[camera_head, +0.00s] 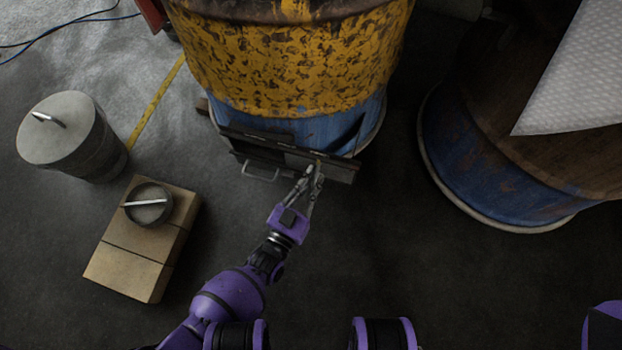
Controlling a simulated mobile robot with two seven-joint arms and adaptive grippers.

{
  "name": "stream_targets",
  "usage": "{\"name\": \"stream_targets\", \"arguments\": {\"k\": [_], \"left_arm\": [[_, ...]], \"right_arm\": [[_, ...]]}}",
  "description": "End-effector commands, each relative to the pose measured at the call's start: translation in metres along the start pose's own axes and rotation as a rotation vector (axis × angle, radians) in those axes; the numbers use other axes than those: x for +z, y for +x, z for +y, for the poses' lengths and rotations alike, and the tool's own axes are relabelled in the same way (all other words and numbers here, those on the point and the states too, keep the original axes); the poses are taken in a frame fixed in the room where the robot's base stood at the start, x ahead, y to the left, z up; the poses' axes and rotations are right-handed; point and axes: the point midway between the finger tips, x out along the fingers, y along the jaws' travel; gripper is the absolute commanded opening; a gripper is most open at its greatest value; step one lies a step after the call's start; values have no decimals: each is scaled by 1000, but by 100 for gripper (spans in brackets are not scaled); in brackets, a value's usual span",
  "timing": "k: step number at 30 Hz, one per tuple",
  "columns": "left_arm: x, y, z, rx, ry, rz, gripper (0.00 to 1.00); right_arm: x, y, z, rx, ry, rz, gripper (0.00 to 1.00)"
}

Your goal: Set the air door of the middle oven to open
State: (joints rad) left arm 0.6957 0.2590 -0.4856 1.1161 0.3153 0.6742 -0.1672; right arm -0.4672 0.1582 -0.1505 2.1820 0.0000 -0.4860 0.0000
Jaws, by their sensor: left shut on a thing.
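The middle oven (290,70) is a barrel with worn, rusty yellow paint above a blue lower band. It stands at the top centre of the head view. A dark metal air door assembly (340,171) sits low on its front, with a pale metal handle (262,173) at its left part. My left gripper (316,172) reaches up to the right part of this assembly. Its fingers are shut on a small part of the air door there, and they mostly hide it. How far the door stands open is not clear. My right gripper is out of view.
A second blue and rusty barrel (490,180) stands at the right, with a white textured sheet (580,80) over it. At the left are a grey lidded drum (75,140) and tan blocks (130,255) bearing a small round dish (149,204). The floor at centre right is clear.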

Motion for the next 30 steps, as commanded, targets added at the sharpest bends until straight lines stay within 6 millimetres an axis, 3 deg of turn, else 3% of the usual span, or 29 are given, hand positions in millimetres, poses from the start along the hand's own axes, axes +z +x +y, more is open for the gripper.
{"name": "stream_targets", "arguments": {"k": [1, 8, 9, 12, 30], "left_arm": [[2, -2, 10, 15, 5, -6, 0], [2, -1, 12, 17, 3, -7, 0], [2, -1, 12, 17, 2, -7, 17], [2, -1, 11, 16, 1, -7, 28], [1, -6, 6, 8, -1, -3, 28]], "right_arm": [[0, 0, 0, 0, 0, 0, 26], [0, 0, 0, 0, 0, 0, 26], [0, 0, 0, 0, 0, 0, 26], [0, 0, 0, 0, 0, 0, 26], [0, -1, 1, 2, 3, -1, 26]]}}
